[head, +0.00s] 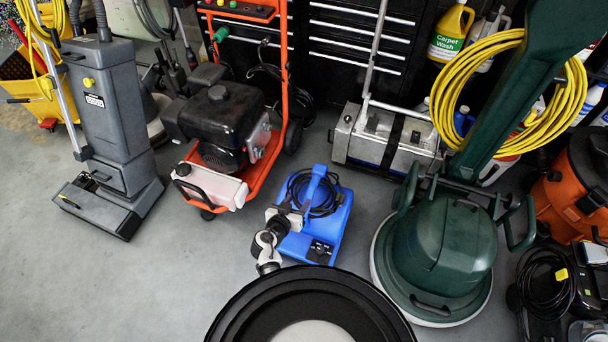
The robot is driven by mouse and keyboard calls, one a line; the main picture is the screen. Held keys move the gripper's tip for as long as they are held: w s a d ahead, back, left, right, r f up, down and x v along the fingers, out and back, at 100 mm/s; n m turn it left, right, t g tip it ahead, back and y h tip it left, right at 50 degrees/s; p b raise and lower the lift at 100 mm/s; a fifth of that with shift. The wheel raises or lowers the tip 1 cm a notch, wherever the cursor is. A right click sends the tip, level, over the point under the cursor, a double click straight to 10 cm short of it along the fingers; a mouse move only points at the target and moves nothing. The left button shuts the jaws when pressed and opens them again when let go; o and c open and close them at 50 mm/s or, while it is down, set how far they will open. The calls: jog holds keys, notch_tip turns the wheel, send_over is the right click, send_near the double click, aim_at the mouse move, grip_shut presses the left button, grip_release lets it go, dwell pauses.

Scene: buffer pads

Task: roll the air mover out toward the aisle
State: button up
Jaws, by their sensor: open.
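The air mover (329,237) is the low blue unit standing on the grey floor in the middle of the head view. A black cord is coiled around its upright blue handle, and a dark control panel with knobs is on its near side. My gripper (291,212) is open at the left edge of the air mover, just left of the handle and cord. The fingers are small here, and I cannot tell whether they touch the blue body. My wrist hides part of the blue body's left side.
A green floor machine (441,248) stands close on the right. An orange-framed engine unit (228,135) is close behind left, and a grey metal machine (385,139) stands behind. A grey upright scrubber (112,130) is farther left. Open floor (150,285) lies at the near left.

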aim_at(311, 186)
jog(key=b+x, duration=0.3)
jog(key=x, duration=1)
jog(key=shift+w+d+f, duration=0.2)
jog(key=shift+d, duration=0.15)
grip_shut()
